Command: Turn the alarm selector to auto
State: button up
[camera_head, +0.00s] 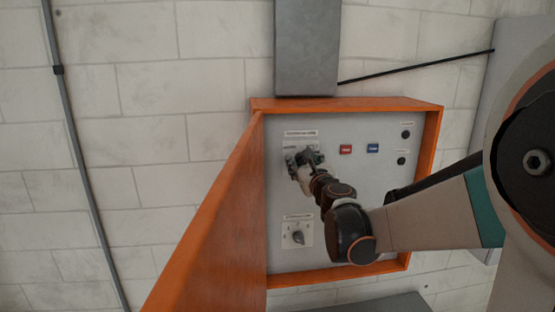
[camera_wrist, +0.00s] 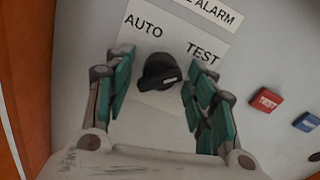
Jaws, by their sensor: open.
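The alarm selector (camera_wrist: 158,69) is a black rotary knob on a white label plate in the wrist view. The words AUTO (camera_wrist: 143,27) and TEST (camera_wrist: 203,53) stand above it and to its upper right. A pale mark on the knob sits on its right side. My gripper (camera_wrist: 157,84) is open, with one green-padded finger on each side of the knob. Gaps show between pads and knob; contact cannot be seen. In the head view my gripper (camera_head: 306,166) is at the upper left of the panel (camera_head: 345,215) and hides most of this selector.
The orange box (camera_head: 425,170) has its door (camera_head: 212,220) swung open on the left. A second selector (camera_head: 298,238) is below. A red button (camera_head: 346,149) and a blue button (camera_head: 372,148) are to the right. A grey duct (camera_head: 307,45) is above.

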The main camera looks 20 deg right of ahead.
jog(key=shift+s+r, duration=0.1)
jog(key=shift+s, duration=0.05)
jog(key=c, duration=1)
jog(key=shift+o, duration=0.2)
jog(key=shift+n, duration=0.3)
jog(key=n+b, duration=0.1)
jog(key=n, duration=0.2)
jog(key=shift+n, duration=0.4)
jog(key=n+b, duration=0.1)
jog(key=n, duration=0.3)
jog(key=shift+g, duration=0.3)
jog(key=n, duration=0.3)
jog(key=n+b, duration=0.1)
jog(key=n, duration=0.2)
jog(key=shift+r+h, duration=0.2)
jog(key=shift+h, duration=0.1)
jog(key=shift+c, duration=0.2)
jog(key=shift+o, duration=0.2)
jog(key=shift+a+r+n+b, duration=0.1)
jog(key=shift+n+b, duration=0.3)
jog(key=shift+n, duration=1)
